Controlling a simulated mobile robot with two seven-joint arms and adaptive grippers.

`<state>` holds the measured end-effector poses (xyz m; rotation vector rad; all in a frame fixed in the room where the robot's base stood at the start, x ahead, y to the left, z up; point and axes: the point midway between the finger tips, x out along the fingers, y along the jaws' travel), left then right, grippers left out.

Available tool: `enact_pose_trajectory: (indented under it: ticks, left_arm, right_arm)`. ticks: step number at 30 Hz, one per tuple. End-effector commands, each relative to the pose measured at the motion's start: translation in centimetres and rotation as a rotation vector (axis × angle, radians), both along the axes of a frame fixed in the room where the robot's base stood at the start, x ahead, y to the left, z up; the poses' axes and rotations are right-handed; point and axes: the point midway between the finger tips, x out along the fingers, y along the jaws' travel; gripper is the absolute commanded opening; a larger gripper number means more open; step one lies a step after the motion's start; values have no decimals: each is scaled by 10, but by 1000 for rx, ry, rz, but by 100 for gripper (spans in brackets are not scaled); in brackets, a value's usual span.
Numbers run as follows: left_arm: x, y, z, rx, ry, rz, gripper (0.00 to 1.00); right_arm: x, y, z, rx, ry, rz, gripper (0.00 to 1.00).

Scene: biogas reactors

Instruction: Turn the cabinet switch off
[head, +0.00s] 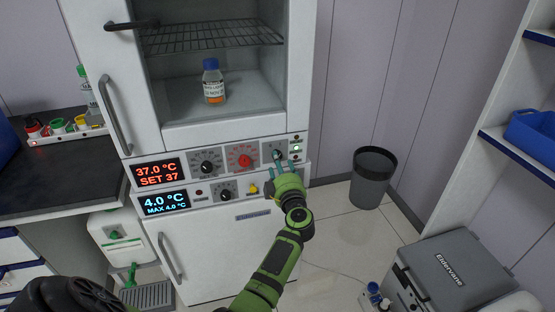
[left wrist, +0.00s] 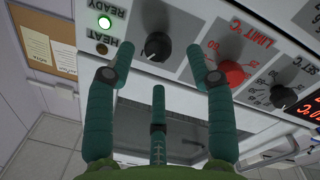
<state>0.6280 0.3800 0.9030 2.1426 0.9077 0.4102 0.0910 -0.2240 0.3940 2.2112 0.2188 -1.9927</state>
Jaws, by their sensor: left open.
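The cabinet's upper control panel (head: 221,180) carries a small black knob (head: 278,154) at its right end, beside a lit green lamp. In the left wrist view this black knob (left wrist: 157,46) sits beside the HEAT and READY labels, just beyond the fingertips. My left gripper (head: 282,167) is in front of that knob, partly covering the panel. In the left wrist view my left gripper (left wrist: 160,80) has its fingers spread and empty, with the knob between the two upper fingertips. I cannot tell whether any finger touches the panel. My right gripper is not in view.
A red LIMIT knob (head: 243,160) and a black SET knob (head: 208,167) are left of the switch. A lower panel has a yellow knob (head: 253,189). A bottle (head: 213,83) stands inside the open cabinet. A dark bin (head: 372,178) and grey cooler (head: 450,268) stand right.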

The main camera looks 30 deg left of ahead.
Motion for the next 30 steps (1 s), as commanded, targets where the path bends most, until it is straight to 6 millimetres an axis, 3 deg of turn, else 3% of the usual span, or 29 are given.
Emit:
enact_pose_trajectory:
  ticks: [6, 17, 18, 22, 30]
  left_arm:
    - [22, 21, -1, 2, 0, -3, 54]
    - [27, 27, 0, 1, -1, -3, 54]
    - [27, 27, 0, 1, -1, -3, 50]
    - [27, 27, 0, 1, -1, -3, 0]
    - [27, 27, 0, -2, -5, -1, 0]
  right_arm:
    - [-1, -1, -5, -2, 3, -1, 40]
    - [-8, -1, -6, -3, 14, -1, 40]
    - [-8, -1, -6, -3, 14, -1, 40]
    - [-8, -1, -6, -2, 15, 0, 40]
    - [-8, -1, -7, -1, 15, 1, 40]
